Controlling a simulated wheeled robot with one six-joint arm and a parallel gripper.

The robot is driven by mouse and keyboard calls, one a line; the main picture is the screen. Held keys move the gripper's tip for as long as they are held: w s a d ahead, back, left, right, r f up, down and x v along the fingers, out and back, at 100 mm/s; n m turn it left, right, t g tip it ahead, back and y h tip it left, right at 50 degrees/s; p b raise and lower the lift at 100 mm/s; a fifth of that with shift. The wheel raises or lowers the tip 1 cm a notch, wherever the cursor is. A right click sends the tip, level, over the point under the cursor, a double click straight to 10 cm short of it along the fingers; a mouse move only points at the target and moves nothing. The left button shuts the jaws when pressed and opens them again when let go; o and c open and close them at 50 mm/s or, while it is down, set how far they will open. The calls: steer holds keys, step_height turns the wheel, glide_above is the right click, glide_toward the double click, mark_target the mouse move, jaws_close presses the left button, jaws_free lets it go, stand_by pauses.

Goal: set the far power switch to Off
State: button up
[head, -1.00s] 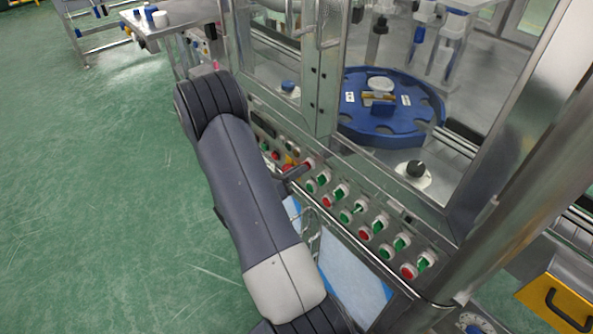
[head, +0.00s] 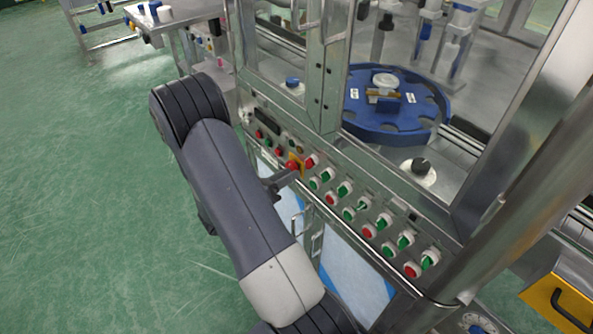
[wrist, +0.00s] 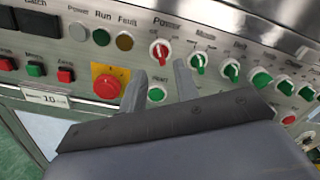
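In the wrist view, a red selector switch (wrist: 160,52) sits under the label "Power" on the steel control panel. Its white-edged handle stands about upright; its position marks are too small to read. The same switch shows in the head view (head: 311,161) at the upper left of the selector rows. My gripper (wrist: 161,72) has its two fingers apart with nothing between them. The fingertips point at the panel just below the Power switch, and I see no contact. In the head view, my gripper (head: 284,176) is partly hidden by my arm, close to the panel.
A red emergency stop (wrist: 106,87) on a yellow plate lies left of the fingers. A green button (wrist: 156,94) shows between them. Several green selectors (wrist: 231,72) run to the right. A metal rail (head: 350,235) borders the panel. A blue turntable (head: 395,115) stands behind glass.

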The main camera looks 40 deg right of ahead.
mark_target(308, 163)
steer(key=a, duration=0.6)
steer(key=shift+w, duration=0.35)
steer(key=shift+d, duration=0.2)
steer(key=s+d, duration=0.1)
steer(key=d, duration=0.9)
steer(key=shift+s+d+p, duration=0.15)
steer(key=shift+d+p, duration=0.1)
steer(key=shift+p, duration=0.15)
steer(key=shift+a, duration=0.1)
